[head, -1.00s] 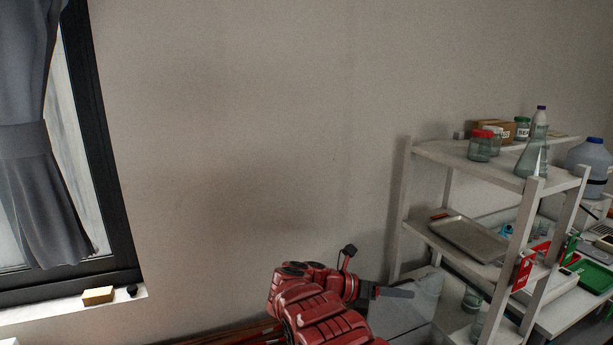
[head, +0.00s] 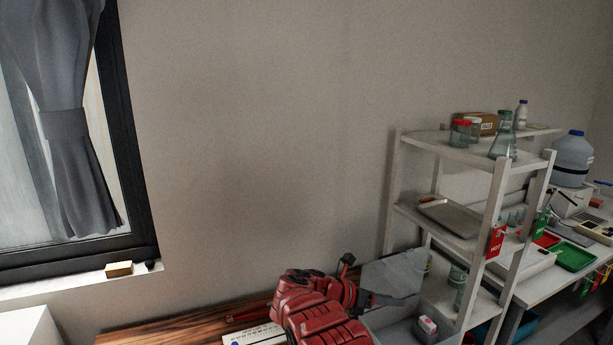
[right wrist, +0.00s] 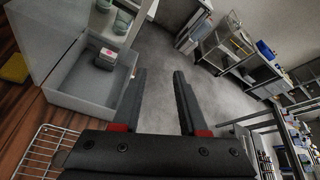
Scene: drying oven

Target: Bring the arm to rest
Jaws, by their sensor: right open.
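My red right arm rises from the bottom of the head view. Its dark gripper (head: 395,300) points right, in front of an open pale box (head: 395,272). In the right wrist view the two fingers of this gripper (right wrist: 159,76) are spread apart with nothing between them. Grey floor shows beyond the fingertips. The pale box also shows in the right wrist view (right wrist: 75,95), left of the fingers and apart from them. A small white item with a red label (right wrist: 105,58) sits in it. My left gripper is not in view.
A wooden surface (head: 160,333) lies at the bottom left of the head view. A white shelf rack (head: 405,205) with glassware (head: 503,138) and a tray (head: 452,218) stands to the right. A wire rack (right wrist: 45,150) is close by the gripper. Floor (right wrist: 220,85) is open ahead.

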